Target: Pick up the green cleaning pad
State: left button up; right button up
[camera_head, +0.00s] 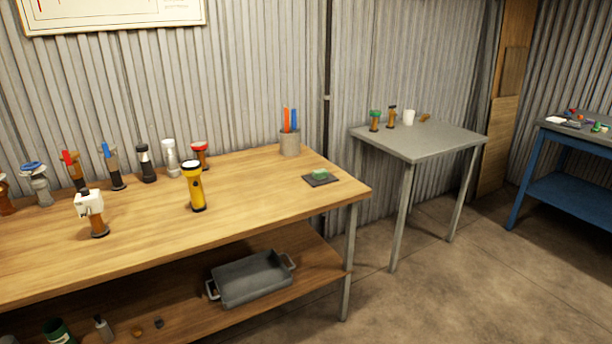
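The green cleaning pad (319,174) is a small green block. It lies on a dark flat tray or mat (323,181) near the right end of the wooden workbench (262,190). Nothing covers it from above. Neither of my grippers shows in the head view.
A yellow flashlight (195,188) stands upright left of the pad. A grey cup (290,144) with orange and blue tools stands behind it. Several small upright items line the bench's back. A grey bin (251,280) sits on the lower shelf. Floor (440,285) right of the bench is clear.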

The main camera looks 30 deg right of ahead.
aim_at(319, 174)
jog(key=i+l+u, duration=0.2)
jog(key=l, duration=0.7)
jog(key=i+l+u, duration=0.25)
jog(key=l, duration=0.7)
jog(key=i+l+u, duration=0.2)
jog(key=l, duration=0.75)
jog(key=l+u, duration=0.2)
jog(key=l, duration=0.8)
